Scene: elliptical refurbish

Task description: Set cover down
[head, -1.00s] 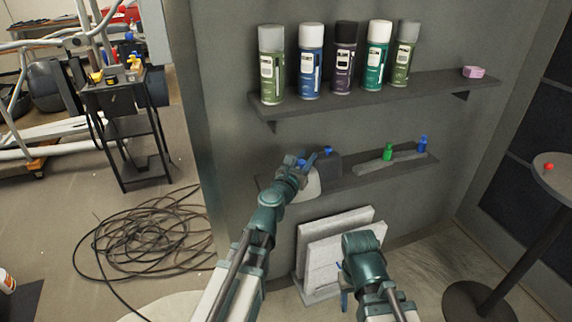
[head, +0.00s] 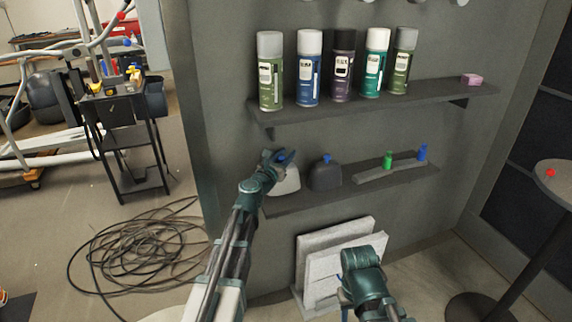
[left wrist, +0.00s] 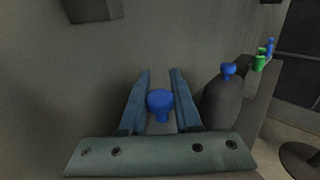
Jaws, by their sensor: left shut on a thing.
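My left gripper (head: 276,157) is shut on the blue knob (left wrist: 160,103) of a light grey cover (head: 287,181). The cover is upright at the left end of the lower shelf (head: 395,182). I cannot tell whether its base touches the shelf. A dark grey cover (head: 326,175) with a blue knob stands on the shelf just to its right, with a small gap; it also shows in the left wrist view (left wrist: 222,105). My right gripper (head: 343,298) is low, in front of pale panels; its fingers are mostly hidden.
A grey bar (head: 385,171) with a green peg (head: 388,160) and a blue peg (head: 422,153) lies farther right on the lower shelf. Several spray cans stand on the upper shelf (head: 440,95) above. Pale panels (head: 322,262) lean below the shelf.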

